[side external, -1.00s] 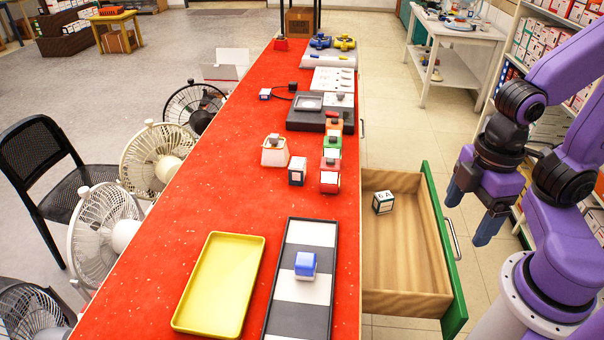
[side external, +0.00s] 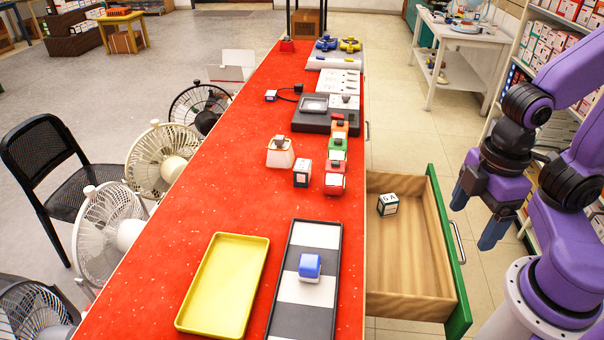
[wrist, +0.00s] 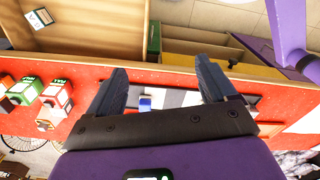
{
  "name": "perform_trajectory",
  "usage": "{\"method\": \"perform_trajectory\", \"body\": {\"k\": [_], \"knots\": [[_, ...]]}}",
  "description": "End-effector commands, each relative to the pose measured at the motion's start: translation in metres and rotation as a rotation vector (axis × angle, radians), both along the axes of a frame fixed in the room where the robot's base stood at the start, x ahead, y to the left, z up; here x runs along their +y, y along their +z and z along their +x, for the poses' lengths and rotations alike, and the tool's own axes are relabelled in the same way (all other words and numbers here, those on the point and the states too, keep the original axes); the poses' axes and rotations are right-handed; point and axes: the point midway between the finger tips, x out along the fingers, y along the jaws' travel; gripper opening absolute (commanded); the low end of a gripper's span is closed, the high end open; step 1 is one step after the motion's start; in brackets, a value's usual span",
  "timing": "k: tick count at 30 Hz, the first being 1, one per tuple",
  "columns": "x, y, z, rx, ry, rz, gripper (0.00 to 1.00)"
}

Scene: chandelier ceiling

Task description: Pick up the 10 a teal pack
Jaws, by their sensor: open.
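A small white pack with dark teal edges (side external: 388,204) lies in the open wooden drawer, its top lettering too small to read surely; it also shows in the wrist view (wrist: 40,17). A similar white pack with dark edges (side external: 302,173) stands on the red counter, its print unreadable. I cannot tell which is the 10 A one. My gripper (side external: 477,214) is open and empty, in the air to the right of the drawer. In the wrist view its two fingers (wrist: 160,68) are spread apart, with the counter beyond them.
The drawer (side external: 412,298) has a green front and raised walls. On the counter (side external: 220,205) are a yellow tray (side external: 194,325), a striped tray (side external: 318,236) bearing a blue-topped block (side external: 310,266), and a row of coloured blocks (side external: 336,163). Shelves stand behind my arm.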

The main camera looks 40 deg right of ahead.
Motion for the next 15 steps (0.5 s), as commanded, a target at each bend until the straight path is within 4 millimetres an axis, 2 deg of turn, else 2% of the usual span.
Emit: {"method": "perform_trajectory", "body": {"k": [10,13,15], "knots": [[0.000,0.000,0.002,-0.002,0.003,-0.005,0.77],[0.004,-0.001,0.013,-0.017,0.027,-0.038,0.77],[0.008,-0.003,0.029,-0.037,0.060,-0.084,0.77]]}}
